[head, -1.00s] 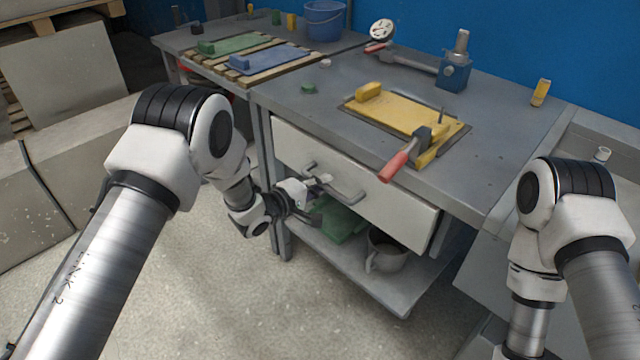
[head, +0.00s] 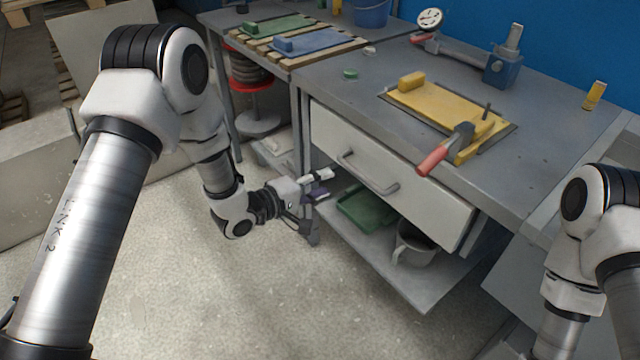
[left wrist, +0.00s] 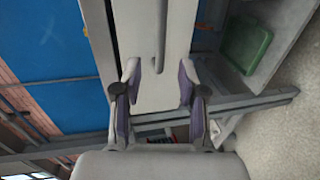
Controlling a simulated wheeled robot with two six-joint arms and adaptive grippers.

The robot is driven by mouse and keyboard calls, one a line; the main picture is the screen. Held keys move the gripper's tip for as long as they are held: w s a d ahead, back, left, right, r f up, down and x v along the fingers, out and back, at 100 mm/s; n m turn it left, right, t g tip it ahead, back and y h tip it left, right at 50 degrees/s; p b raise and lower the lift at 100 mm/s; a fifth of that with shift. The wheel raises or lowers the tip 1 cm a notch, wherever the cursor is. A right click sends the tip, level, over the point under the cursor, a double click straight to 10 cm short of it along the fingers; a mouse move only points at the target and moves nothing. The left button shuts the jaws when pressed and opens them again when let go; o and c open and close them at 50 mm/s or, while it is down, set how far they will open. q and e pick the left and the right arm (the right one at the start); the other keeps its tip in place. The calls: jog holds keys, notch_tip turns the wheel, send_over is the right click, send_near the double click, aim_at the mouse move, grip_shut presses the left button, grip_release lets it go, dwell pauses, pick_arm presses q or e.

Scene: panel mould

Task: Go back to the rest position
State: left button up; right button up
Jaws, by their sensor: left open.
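My left gripper (head: 318,186) is in front of the left end of the white drawer (head: 355,165), a little apart from its handle (head: 367,174). In the left wrist view the two fingers of my left gripper (left wrist: 158,88) stand apart with nothing between them, and the drawer front (left wrist: 150,30) lies beyond them. The drawer looks shut or nearly so. My right arm shows at the right edge of the head view, but its gripper is out of the picture.
The grey workbench (head: 350,90) carries a yellow panel (head: 440,105) with a red-handled clamp (head: 440,155). Open floor (head: 210,300) lies in front.

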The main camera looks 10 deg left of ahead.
pick_arm(q)
jog(key=shift+s, duration=0.2)
jog(key=shift+a, duration=0.1)
dwell(0.4)
jog(key=s+a+f+n+g+y, duration=0.1)
jog(key=s+a+f+g+y, duration=0.1)
jog(key=s+f, duration=0.6)
jog(key=s+a+f+g+y, duration=0.1)
jog(key=s+f+g+y, duration=0.15)
jog(key=s+f, duration=0.6)
jog(key=s+a+f+m+g+y, duration=0.35)
jog(key=s+f, duration=0.35)
jog(key=s, duration=0.3)
jog(key=s+a+m+g+y, duration=0.2)
jog(key=s+a+m+g, duration=0.2)
jog(key=s+m, duration=0.45)
notch_tip(320, 180, up, 14)
jog(key=n+p, duration=0.1)
jog(key=p, duration=1.3)
jog(key=shift+s+r, duration=0.15)
jog(key=shift+r, duration=0.05)
